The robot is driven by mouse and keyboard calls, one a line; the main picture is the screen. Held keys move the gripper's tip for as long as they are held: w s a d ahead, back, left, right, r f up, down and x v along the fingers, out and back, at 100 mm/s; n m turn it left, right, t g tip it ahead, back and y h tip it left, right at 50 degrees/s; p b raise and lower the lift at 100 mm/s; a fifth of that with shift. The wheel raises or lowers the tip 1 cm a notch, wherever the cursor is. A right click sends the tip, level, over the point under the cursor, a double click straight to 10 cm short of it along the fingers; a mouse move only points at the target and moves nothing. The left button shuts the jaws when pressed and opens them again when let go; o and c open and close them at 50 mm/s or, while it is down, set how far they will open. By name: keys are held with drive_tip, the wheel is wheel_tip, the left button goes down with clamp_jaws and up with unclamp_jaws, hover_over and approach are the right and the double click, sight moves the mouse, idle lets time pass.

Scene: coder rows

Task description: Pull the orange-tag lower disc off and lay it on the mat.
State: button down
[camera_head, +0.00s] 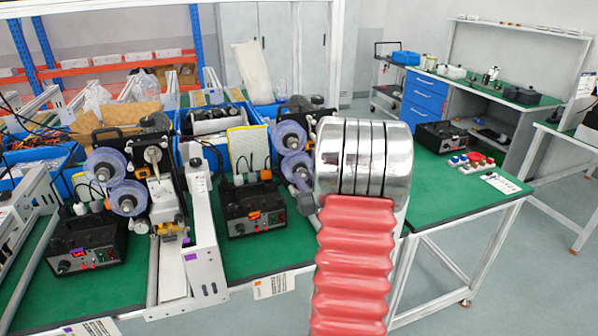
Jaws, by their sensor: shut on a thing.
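My arm, red ribbed with a chrome joint, stands in the centre right, and its gripper is hidden behind it. Two translucent bluish discs, an upper disc (289,137) and a lower disc (296,166), sit on the second machine just left of the chrome joint. The lower disc's right side is close to or behind my arm. A paper label with an orange mark (273,285) hangs at the bench front below this machine. A black control box (252,210) with an orange mark stands in front of it. I cannot make out a separate mat on the green bench top (290,245).
A similar machine at left carries an upper disc (106,164) and a lower disc (127,198), with a control box (86,245) before it. A white upright frame (202,230) divides the stations. Blue bins (215,120) stand behind.

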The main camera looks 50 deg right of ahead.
drive_tip(key=shift+s, duration=0.15)
drive_tip(key=shift+s+a, duration=0.15)
drive_tip(key=shift+s, duration=0.1)
drive_tip(key=shift+v, duration=2.45)
drive_tip(key=shift+v, duration=1.4)
